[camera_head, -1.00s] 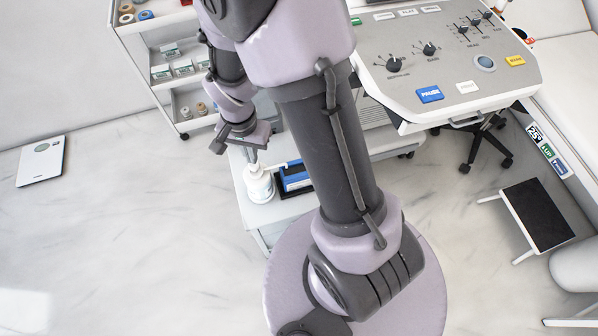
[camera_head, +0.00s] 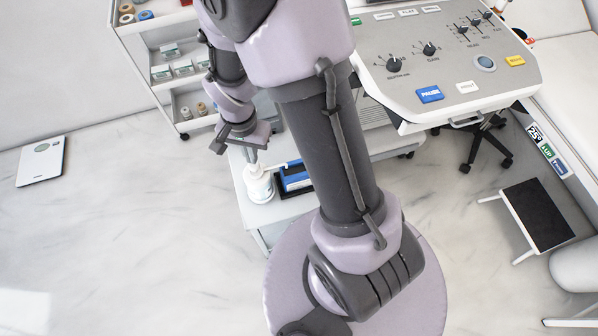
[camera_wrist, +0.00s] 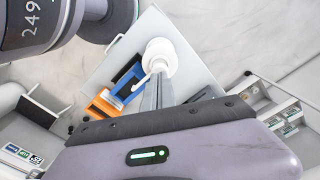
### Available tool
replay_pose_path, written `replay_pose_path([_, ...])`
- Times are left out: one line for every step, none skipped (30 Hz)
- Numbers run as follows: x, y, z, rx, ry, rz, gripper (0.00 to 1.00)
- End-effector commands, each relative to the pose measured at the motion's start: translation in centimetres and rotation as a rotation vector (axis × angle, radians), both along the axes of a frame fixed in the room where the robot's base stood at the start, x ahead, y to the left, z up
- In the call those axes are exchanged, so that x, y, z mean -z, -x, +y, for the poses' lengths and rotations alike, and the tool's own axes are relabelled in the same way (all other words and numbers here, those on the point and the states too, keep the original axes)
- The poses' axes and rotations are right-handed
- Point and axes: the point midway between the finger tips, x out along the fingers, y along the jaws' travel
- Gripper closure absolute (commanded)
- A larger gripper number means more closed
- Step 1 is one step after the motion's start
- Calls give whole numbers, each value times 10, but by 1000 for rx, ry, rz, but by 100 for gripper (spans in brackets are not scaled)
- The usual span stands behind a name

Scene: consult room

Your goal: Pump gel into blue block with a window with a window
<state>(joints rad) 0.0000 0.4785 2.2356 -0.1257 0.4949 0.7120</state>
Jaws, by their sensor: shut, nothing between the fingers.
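A white pump bottle (camera_head: 259,188) stands upright on a light trolley top, with its spout pointing right towards a blue block (camera_head: 297,180). The blue block sits in a dark tray beside the bottle. In the wrist view the round white bottle (camera_wrist: 161,55) is just beyond my fingertips, and the spout reaches over the blue block (camera_wrist: 126,82). An orange block (camera_wrist: 103,103) lies next to the blue one there. My gripper (camera_head: 250,156) is shut and empty above the bottle's pump head; it also shows in the wrist view (camera_wrist: 158,88). I cannot tell whether the fingertips touch the pump.
A white shelf cart (camera_head: 150,50) with small boxes and rolls stands behind on the left. A control console (camera_head: 440,80) with knobs and buttons is on the right. A black-topped step stool (camera_head: 538,213) and a floor scale (camera_head: 41,161) stand apart.

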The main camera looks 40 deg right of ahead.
Motion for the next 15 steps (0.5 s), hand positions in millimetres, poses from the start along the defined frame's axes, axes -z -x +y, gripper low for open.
replay_pose_path([0,0,0,0,0,0,100])
replay_pose_path([0,0,0,0,0,0,100])
replay_pose_path([0,0,0,0,0,0,100])
replay_pose_path([0,0,0,0,0,0,100])
replay_pose_path([0,0,0,0,0,0,100])
replay_pose_path([0,0,0,0,0,0,100])
replay_pose_path([0,0,0,0,0,0,100])
replay_pose_path([0,0,0,0,0,0,100])
replay_pose_path([1,0,0,0,0,0,100])
replay_pose_path([1,0,0,0,0,0,100])
replay_pose_path([2,0,0,0,0,0,100])
replay_pose_path([4,0,0,0,0,0,100])
replay_pose_path([5,0,0,0,0,0,100])
replay_pose_path([6,0,0,0,0,0,100])
replay_pose_path([7,0,0,0,0,0,100])
